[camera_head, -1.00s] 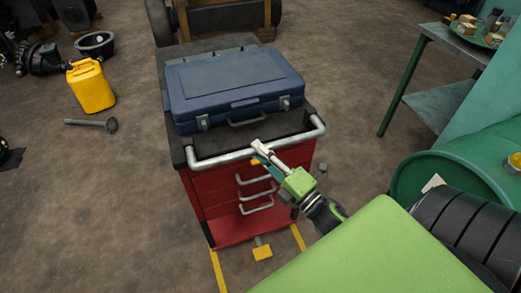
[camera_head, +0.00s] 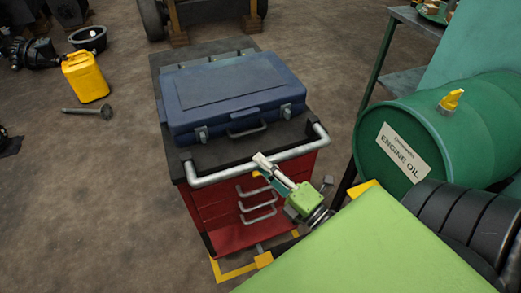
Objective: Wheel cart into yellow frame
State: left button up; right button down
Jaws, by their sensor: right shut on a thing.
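The red tool cart (camera_head: 205,208) stands upright in the middle, with a dark top and a silver handle bar (camera_head: 215,178) along its near side. My right gripper (camera_head: 262,163) is shut on the right part of this bar. The yellow frame (camera_head: 235,270) is painted on the floor; a corner and part of an edge show at the cart's near side. The cart hides most of the frame, so I cannot tell how fully the cart is inside it. My left gripper is not in view.
A blue case (camera_head: 235,92) lies on the cart. A yellow jerrycan (camera_head: 85,77) and a hammer-like tool (camera_head: 90,112) are on the left floor. Open floor lies left of the cart.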

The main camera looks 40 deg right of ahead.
jog(key=shift+s+r, duration=0.3)
jog(key=shift+r, duration=0.1)
jog(key=shift+a, duration=0.1)
jog(key=c, duration=1.9)
grip_release()
jog(key=shift+s, duration=0.1)
jog(key=v, duration=1.2)
jog(key=shift+s+f, duration=0.1)
jog(key=shift+f, duration=0.15)
